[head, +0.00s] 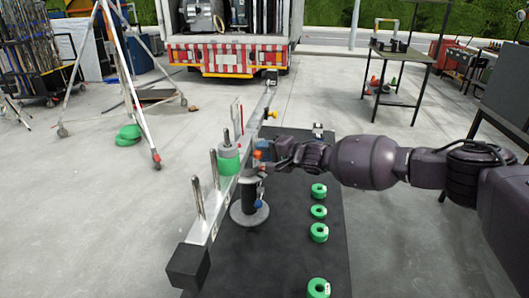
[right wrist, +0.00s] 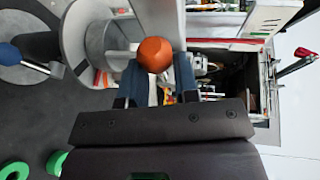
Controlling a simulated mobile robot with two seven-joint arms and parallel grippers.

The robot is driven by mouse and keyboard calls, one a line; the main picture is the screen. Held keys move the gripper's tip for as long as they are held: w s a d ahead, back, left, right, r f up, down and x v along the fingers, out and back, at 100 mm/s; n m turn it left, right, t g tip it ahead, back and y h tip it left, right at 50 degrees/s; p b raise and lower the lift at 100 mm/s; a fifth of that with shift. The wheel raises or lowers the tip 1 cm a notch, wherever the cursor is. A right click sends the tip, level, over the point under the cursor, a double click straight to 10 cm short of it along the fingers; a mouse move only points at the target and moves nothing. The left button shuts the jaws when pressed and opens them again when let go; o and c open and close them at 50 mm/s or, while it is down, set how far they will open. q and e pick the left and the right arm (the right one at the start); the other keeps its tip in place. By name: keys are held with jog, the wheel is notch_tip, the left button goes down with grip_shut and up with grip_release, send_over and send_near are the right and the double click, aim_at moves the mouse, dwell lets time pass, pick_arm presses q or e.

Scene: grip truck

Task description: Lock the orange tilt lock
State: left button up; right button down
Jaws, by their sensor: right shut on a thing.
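The orange tilt lock shows as a round orange knob (right wrist: 155,54) in the right wrist view. In the head view a small orange knob (head: 257,155) sits on the side of the long silver beam (head: 224,200), above a dark post with a round base. My right gripper (head: 265,147) reaches in from the right at this spot. In the right wrist view its blue fingers (right wrist: 157,76) are shut on the orange knob, one on each side. The knob's mount is partly hidden by the fingers. My left gripper is not in view.
Green ring weights (head: 319,232) lie on the black table (head: 270,270) right of the beam. A green and grey weight (head: 228,160) sits on the beam, with a yellow knob (head: 273,115) farther along. A tripod stand (head: 130,90) and truck (head: 228,55) stand beyond on open floor.

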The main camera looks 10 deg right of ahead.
jog(key=shift+s+a+f, duration=0.1)
jog(key=c, duration=1.2)
grip_release()
jog(key=shift+o, duration=0.2)
jog(key=p+v, duration=0.2)
jog(key=v, duration=0.8)
jog(key=shift+s+d, duration=0.3)
